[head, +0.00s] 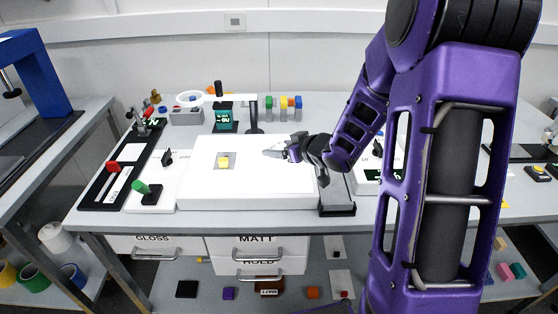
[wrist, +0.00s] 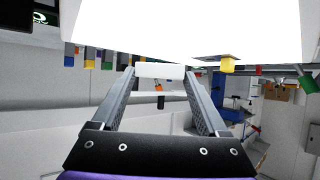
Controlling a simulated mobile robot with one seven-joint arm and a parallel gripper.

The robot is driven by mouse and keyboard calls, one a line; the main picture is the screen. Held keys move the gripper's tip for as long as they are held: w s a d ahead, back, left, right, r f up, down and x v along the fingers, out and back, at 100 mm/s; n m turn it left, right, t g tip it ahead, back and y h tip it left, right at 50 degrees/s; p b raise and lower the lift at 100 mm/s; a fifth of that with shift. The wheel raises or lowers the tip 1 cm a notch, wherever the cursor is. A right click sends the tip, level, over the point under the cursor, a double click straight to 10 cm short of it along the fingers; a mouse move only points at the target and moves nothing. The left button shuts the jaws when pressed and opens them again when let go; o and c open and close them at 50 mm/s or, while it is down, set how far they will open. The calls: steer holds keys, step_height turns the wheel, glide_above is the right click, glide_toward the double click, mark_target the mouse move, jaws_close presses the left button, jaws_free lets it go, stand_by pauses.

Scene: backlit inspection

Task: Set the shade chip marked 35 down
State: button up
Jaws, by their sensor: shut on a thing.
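My gripper (head: 272,152) is over the right part of the bright white light panel (head: 250,198) and points left. In the wrist view my gripper (wrist: 162,72) has its two fingers shut on a pale, flat chip (wrist: 160,71), which spans the gap between the fingertips. No marking on the chip can be read, so I cannot tell if it is 35.
A yellow block (head: 224,162) sits on a grey square on the panel's left half; it also shows in the wrist view (wrist: 228,66). The panel's front is clear.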

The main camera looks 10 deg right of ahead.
mark_target(280, 165)
steer(key=shift+f+b, duration=0.35)
steer(key=shift+f, duration=1.2)
steer(key=shift+f, duration=0.1)
steer(key=shift+f, duration=0.15)
steer(key=o, duration=1.5)
steer(key=shift+s+d+r, duration=0.15)
steer(key=shift+r, duration=0.3)
steer(key=p+v, duration=0.2)
steer(key=v, duration=0.9)
steer(key=shift+s+p, duration=0.3)
steer(key=shift+p, duration=0.05)
